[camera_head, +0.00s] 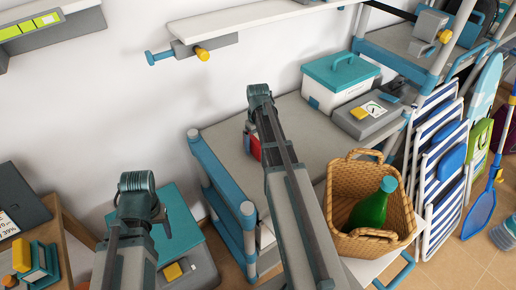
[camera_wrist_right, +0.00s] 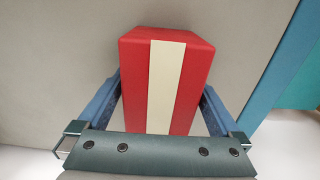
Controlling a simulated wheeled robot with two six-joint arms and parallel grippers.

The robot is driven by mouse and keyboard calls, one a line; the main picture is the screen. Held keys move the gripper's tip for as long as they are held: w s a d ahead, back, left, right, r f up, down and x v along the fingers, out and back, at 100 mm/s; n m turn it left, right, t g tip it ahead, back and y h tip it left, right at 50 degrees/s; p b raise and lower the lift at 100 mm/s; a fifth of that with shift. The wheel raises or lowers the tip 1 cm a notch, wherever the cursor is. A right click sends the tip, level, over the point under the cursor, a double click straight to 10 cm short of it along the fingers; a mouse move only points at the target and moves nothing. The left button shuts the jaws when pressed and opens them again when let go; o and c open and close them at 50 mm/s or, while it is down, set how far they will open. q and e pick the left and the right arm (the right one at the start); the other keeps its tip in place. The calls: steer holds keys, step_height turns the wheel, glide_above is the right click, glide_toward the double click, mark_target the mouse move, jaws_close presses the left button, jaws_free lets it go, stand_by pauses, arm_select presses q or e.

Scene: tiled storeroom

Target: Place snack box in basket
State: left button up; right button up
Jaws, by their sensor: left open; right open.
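The snack box, red with a cream stripe, stands on a grey shelf top. In the right wrist view the box (camera_wrist_right: 190,75) is between the two blue fingers of my right gripper (camera_wrist_right: 160,90), which is open around it. The wicker basket (camera_head: 405,212) stands to the right of my right arm, with a green bottle (camera_head: 371,208) inside. My left gripper (camera_head: 157,214) is open and empty at the left, its fingers barely visible.
A white bin with a teal lid (camera_head: 340,77) and a grey case (camera_head: 366,117) stand at the back of the shelf unit (camera_head: 222,140). Striped folding chairs (camera_head: 440,170) lean at the right. A teal case (camera_head: 185,215) lies near my left arm.

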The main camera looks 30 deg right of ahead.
steer(key=c, duration=1.5)
steer(key=shift+r+p, duration=0.7)
steer(key=shift+p, duration=0.15)
steer(key=shift+c, duration=0.2)
step_height(320, 180, up, 3)
steer(key=p, duration=0.3)
steer(key=s+a, duration=0.2)
steer(key=s, duration=0.2)
steer(key=s+a, duration=0.3)
steer(key=s, duration=0.2)
steer(key=s+a, duration=0.2)
steer(key=s, duration=0.3)
steer(key=shift+s+a+r+p, duration=0.15)
steer(key=shift+r+p, duration=0.15)
